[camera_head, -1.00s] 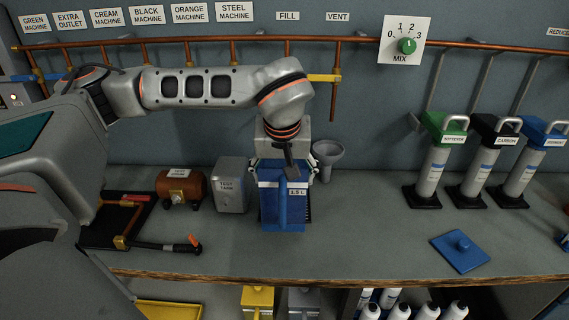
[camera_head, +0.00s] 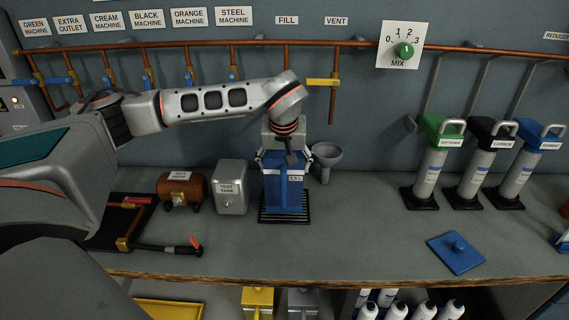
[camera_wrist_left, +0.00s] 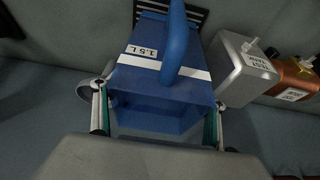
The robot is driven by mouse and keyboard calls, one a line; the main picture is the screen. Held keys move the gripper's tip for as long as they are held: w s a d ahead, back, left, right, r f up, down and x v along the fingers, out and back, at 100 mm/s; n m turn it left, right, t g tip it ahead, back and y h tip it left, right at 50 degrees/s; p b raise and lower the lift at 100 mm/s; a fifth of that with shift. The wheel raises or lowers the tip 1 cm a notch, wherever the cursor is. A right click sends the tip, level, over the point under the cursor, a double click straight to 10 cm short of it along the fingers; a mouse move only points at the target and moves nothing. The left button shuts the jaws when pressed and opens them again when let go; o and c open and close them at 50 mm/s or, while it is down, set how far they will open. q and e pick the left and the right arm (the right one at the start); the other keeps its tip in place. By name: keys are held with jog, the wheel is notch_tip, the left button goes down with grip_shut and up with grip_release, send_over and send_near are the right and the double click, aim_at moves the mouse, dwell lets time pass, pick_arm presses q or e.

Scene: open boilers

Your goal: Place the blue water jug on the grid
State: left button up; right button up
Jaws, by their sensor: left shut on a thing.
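The blue water jug (camera_head: 284,192) has a white band marked 1.5 L and looks upright at the middle of the bench. The same jug fills the middle of the left wrist view (camera_wrist_left: 150,88), its blue handle towards the camera. My left gripper (camera_head: 287,160) is shut on the jug, one finger on each side of it; both fingers also show in the wrist view (camera_wrist_left: 157,112). The black slatted grid (camera_head: 285,219) shows in front of and beside the jug's bottom. I cannot tell whether the jug touches it. My right gripper is not in view.
A grey test tank (camera_head: 231,187) and a copper-coloured tank (camera_head: 181,188) stand left of the grid. A grey funnel-like cup (camera_head: 326,157) is behind to the right. A blue lid (camera_head: 456,253) lies at the right. The bench between is clear.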

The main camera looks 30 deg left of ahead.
pick_arm(q)
jog(key=shift+f, duration=0.5)
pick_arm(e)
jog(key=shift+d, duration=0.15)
pick_arm(q)
jog(key=o, duration=1.6)
jog(key=shift+c, duration=0.2)
jog(key=v, duration=1.2)
jog(key=shift+r+b, duration=0.3)
jog(key=shift+r, duration=0.3)
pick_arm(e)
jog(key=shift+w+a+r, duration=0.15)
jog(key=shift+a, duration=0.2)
pick_arm(q)
jog(key=shift+s, duration=0.1)
